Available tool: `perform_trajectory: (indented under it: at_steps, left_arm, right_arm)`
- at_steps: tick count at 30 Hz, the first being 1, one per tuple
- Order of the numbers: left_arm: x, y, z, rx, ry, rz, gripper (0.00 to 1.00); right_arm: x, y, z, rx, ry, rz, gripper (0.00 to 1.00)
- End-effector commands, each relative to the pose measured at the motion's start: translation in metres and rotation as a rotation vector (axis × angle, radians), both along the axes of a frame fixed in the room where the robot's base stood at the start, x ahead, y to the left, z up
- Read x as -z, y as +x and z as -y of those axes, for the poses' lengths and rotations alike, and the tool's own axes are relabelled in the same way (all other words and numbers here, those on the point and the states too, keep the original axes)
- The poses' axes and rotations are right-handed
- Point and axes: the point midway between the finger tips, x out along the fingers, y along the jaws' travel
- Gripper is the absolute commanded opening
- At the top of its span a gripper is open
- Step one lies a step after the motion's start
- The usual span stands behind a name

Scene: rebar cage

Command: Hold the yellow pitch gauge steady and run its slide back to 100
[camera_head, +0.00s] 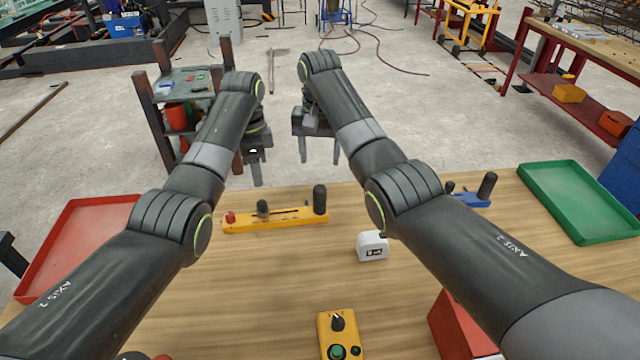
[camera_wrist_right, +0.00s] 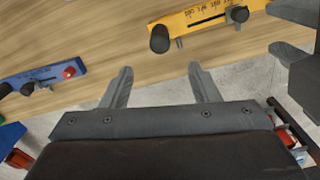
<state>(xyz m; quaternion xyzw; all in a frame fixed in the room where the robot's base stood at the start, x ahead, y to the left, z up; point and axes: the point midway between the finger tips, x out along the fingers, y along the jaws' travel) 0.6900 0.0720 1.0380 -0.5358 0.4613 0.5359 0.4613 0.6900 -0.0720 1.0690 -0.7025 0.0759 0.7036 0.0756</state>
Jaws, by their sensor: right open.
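The yellow pitch gauge (camera_head: 285,219) lies flat near the table's far edge. It has a red knob at its left end, a black slide knob (camera_head: 262,208) left of its middle and an upright black handle (camera_head: 320,199) at its right end. Part of it shows in the right wrist view (camera_wrist_right: 205,17); its scale is too small to read. My left gripper (camera_head: 257,172) hangs beyond the gauge, clear of it; its finger gap is not clear. My right gripper (camera_head: 319,152) is open and empty beyond the table edge, apart from the gauge.
A blue gauge (camera_head: 470,199) lies to the right, partly behind my right arm. A white tape measure (camera_head: 372,247), a yellow control box (camera_head: 338,340) and a red block (camera_head: 462,325) are nearer. A red tray (camera_head: 48,284) and a green tray (camera_head: 580,200) flank the table.

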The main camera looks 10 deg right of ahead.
Motion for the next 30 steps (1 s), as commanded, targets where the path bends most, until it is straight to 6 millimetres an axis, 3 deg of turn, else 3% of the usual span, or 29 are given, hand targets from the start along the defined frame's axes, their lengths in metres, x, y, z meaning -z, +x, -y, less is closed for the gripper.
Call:
perform_trajectory:
  at_steps: [18, 30]
  left_arm:
    - [0.000, 0.000, 0.000, 0.000, 0.000, 0.000, 0.36]
    - [0.000, 0.000, 0.000, 0.000, 0.000, 0.000, 0.36]
  right_arm:
    - [0.125, -0.001, 0.001, 0.003, -0.001, -0.003, 0.55]
    - [0.151, 0.000, 0.000, 0.002, 0.000, 0.001, 0.55]
